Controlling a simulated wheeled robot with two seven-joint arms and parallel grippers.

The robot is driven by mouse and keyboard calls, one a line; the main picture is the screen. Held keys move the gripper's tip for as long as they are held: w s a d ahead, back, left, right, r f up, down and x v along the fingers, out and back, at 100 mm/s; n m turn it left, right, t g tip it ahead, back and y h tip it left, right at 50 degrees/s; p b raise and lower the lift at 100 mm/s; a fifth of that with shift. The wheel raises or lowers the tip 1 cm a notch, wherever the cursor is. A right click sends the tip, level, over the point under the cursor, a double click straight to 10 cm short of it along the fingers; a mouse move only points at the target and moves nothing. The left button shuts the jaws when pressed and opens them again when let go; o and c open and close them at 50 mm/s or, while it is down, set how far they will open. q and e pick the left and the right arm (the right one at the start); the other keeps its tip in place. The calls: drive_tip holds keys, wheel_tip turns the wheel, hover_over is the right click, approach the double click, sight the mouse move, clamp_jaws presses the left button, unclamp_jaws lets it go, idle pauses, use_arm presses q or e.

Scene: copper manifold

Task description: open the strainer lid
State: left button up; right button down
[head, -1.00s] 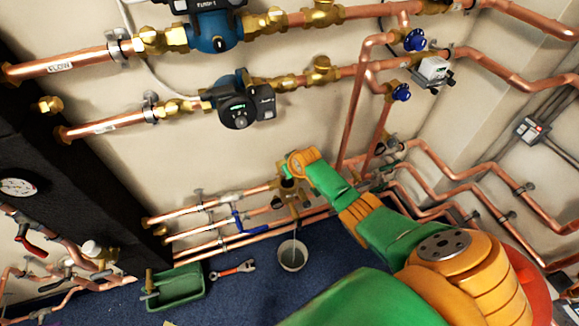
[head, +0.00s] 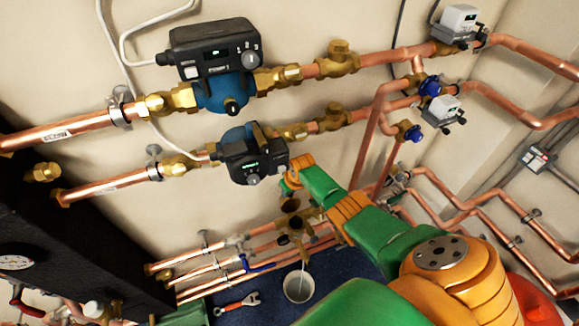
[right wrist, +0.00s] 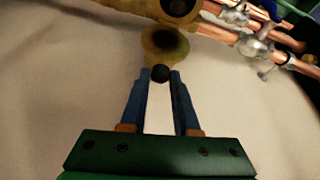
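The brass strainer (head: 283,241) is on the low pipes at the centre of the head view; its body also shows at the top of the right wrist view (right wrist: 178,8). Its brass lid (right wrist: 165,43) is tipped away from the body, its dark hollow inside showing; the lid also shows in the head view (head: 290,205). A small dark round knob (right wrist: 160,73) is on the lid's near edge. My right gripper (right wrist: 160,77) has its blue fingertips on either side of this knob, with no clear gap, and appears shut on it. My left gripper is not in view.
A bucket (head: 299,287) stands on the blue floor below the strainer. A red wrench (head: 238,303) lies to its left. A pump (head: 250,155) hangs on the pipe just above and left of my right gripper. Copper pipes run close by.

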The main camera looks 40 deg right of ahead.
drive_tip(key=shift+w+d+r, duration=0.1)
drive_tip(key=shift+w, duration=0.3)
drive_tip(key=c, duration=0.8)
unclamp_jaws()
drive_tip(key=shift+o, duration=0.6)
drive_tip(key=shift+d, duration=0.1)
drive_tip(key=p+v, duration=0.5)
drive_tip(key=v, duration=0.1)
drive_tip(key=shift+s+r+p, duration=0.3)
drive_tip(key=shift+r, duration=0.05)
